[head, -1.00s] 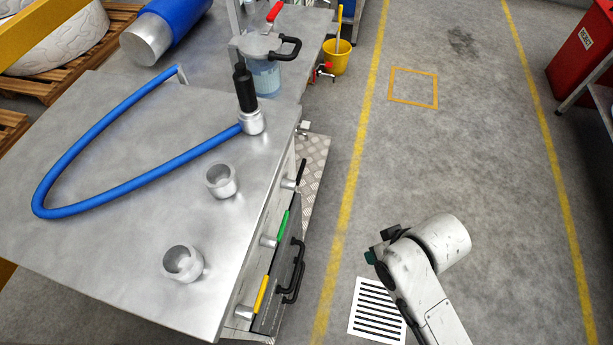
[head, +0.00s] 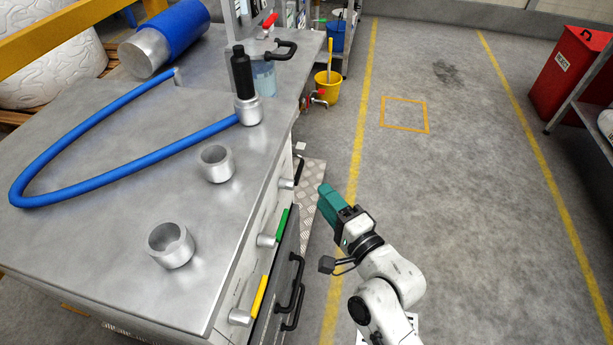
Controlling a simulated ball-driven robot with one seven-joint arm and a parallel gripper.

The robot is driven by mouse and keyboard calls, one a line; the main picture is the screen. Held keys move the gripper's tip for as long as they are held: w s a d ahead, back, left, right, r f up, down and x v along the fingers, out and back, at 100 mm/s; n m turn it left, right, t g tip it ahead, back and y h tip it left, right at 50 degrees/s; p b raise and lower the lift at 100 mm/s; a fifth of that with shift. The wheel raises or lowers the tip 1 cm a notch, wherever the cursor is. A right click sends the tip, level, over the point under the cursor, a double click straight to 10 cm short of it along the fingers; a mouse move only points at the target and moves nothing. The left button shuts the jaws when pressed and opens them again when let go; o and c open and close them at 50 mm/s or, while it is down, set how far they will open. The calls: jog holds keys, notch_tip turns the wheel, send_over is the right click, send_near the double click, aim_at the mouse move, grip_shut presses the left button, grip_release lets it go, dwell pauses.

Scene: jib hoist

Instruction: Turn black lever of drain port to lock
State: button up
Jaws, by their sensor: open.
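Three short metal ports with levers stick out of the bench's right side in the head view. The black lever (head: 299,171) is on the farthest one, near the bench's back corner, and stands steeply tilted. The green lever (head: 281,228) and the yellow lever (head: 259,297) are on the two nearer ports. No label shows which port is the drain. My gripper (head: 323,189), with teal fingers, is open and empty. It appears just right of the black lever in the picture, apart from it, pointing up and left. The gap between its fingers is hard to see.
The metal bench (head: 100,245) carries two open metal cups and a blue hose (head: 110,120) ending at a black-handled coupling (head: 243,80). Black handles (head: 292,295) stick out below the levers. A yellow bucket (head: 327,88) stands behind.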

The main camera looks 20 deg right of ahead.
jog(key=w+a, duration=0.1)
jog(key=w, duration=0.8)
jog(key=shift+w+a, duration=0.25)
jog(key=shift+w, duration=0.05)
jog(key=shift+c, duration=0.2)
grip_shut()
